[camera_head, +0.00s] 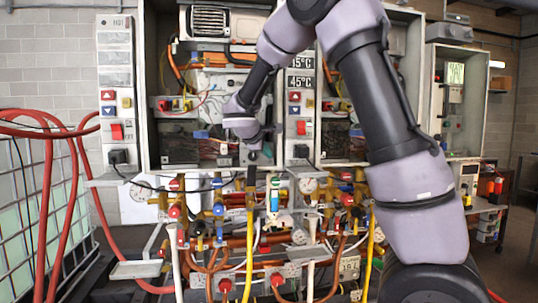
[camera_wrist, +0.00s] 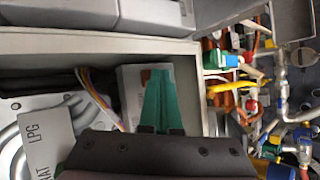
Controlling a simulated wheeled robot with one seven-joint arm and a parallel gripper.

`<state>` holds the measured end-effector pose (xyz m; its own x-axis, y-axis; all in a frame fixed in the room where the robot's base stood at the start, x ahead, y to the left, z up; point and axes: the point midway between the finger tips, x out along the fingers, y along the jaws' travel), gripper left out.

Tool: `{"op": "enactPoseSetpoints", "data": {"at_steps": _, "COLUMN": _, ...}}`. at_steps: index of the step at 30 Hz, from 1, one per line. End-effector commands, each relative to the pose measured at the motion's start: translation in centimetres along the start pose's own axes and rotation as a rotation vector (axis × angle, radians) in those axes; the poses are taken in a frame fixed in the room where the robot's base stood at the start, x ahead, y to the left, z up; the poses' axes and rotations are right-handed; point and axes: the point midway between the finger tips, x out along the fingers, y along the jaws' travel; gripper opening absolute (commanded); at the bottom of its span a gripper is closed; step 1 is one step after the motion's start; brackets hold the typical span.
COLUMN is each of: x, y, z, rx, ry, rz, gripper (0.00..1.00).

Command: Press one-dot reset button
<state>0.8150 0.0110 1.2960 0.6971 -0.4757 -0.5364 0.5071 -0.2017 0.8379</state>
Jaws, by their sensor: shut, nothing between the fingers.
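My gripper (camera_wrist: 160,75) shows in the wrist view as two green fingers pressed together, with nothing between them. Its tips lie over a pale grey box (camera_wrist: 130,88) inside an open metal cabinet (camera_wrist: 62,42). A small brown-orange patch (camera_wrist: 146,75) shows beside the tips. I cannot tell whether the tips touch the box. In the head view my gripper (camera_head: 264,153) is at the lower part of the open middle heater cabinet (camera_head: 146,90), partly hidden by my wrist. I cannot make out a one-dot reset button in either view; it may be hidden or too small.
Control panels with red and blue buttons stand left (camera_head: 115,115) and right (camera_head: 299,100) of my gripper. Pipes, valves and gauges (camera_head: 308,186) crowd below the cabinets. Red hoses (camera_head: 70,190) hang at left.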

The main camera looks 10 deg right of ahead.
Motion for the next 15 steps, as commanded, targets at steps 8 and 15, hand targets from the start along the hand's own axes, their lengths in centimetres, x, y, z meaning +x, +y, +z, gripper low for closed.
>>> {"op": "enactPoseSetpoints", "data": {"at_steps": 8, "x": 0.06, "y": 0.04, "z": -0.02, "rx": 0.000, "ry": 0.000, "rz": 0.000, "gripper": 0.00}}
{"op": "enactPoseSetpoints", "data": {"at_steps": 15, "x": -0.33, "y": -0.24, "z": 0.28, "rx": 0.000, "ry": 0.000, "rz": -0.001, "gripper": 0.00}}
